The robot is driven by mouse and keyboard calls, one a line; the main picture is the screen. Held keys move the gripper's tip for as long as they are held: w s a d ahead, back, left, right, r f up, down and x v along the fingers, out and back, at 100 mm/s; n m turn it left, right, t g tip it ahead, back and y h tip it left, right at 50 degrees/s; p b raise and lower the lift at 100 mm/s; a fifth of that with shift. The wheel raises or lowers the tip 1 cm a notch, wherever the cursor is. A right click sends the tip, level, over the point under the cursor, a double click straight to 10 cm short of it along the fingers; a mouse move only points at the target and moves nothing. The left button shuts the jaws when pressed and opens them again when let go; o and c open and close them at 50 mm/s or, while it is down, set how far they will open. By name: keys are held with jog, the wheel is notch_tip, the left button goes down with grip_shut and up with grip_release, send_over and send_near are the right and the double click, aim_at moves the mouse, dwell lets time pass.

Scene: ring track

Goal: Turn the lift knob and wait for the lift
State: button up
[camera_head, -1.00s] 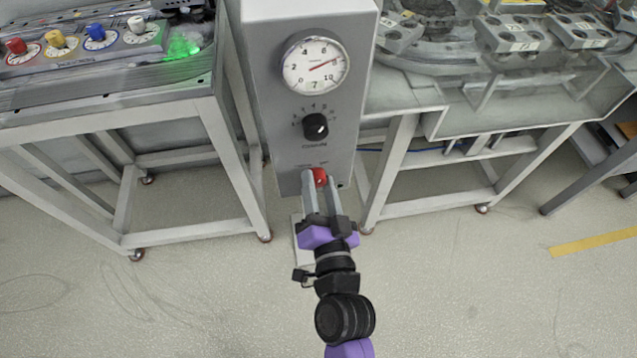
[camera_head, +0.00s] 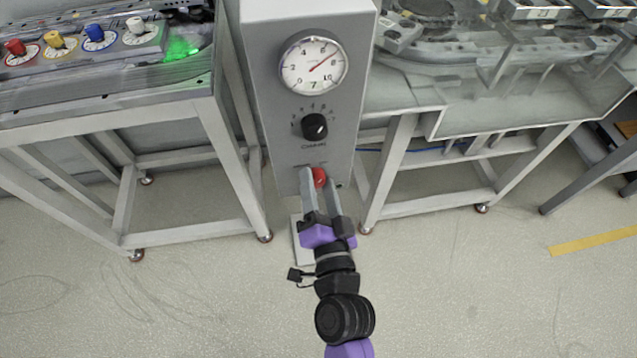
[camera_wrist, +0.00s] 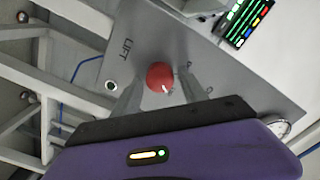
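The red lift knob (camera_head: 320,176) is on the lower front of the grey control column (camera_head: 352,110). It also shows in the wrist view (camera_wrist: 159,77), beside the printed word LIFT. My gripper (camera_head: 322,183) has one finger on each side of the knob. The fingers look spread, with small gaps beside the knob in the wrist view, so it looks open around it. A round dial gauge (camera_head: 313,65) sits at the column's top, its needle pointing up and right. A black selector knob (camera_head: 315,126) is below it.
A bench on the left holds a panel (camera_head: 75,50) with coloured knobs and a green light. On the right is a track table (camera_head: 520,112) with numbered blocks (camera_head: 540,10) at the top edge. The floor in front is clear, with a yellow stripe (camera_head: 595,242).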

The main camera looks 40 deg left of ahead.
jog(key=shift+o, duration=0.2)
jog(key=b+v, duration=0.2)
jog(key=v, duration=0.6)
dwell(0.6)
jog(key=s+d+r+t+h+p, duration=0.2)
jog(key=d+r+t+h, duration=0.1)
jog(key=d, duration=0.7)
jog(key=s+d+r+t+h+p, duration=0.2)
jog(key=d+r+h, duration=0.15)
jog(key=d, duration=0.75)
jog(key=s+d+r+g+h+p, duration=0.1)
jog(key=s+d+r+h+p, duration=0.1)
jog(key=s+d, duration=0.5)
jog(key=s+d+r+h+p, duration=0.3)
jog(key=s+d+h, duration=0.2)
jog(key=s+d, duration=0.2)
jog(key=shift+d+r+g, duration=0.4)
jog(key=shift+d, duration=0.4)
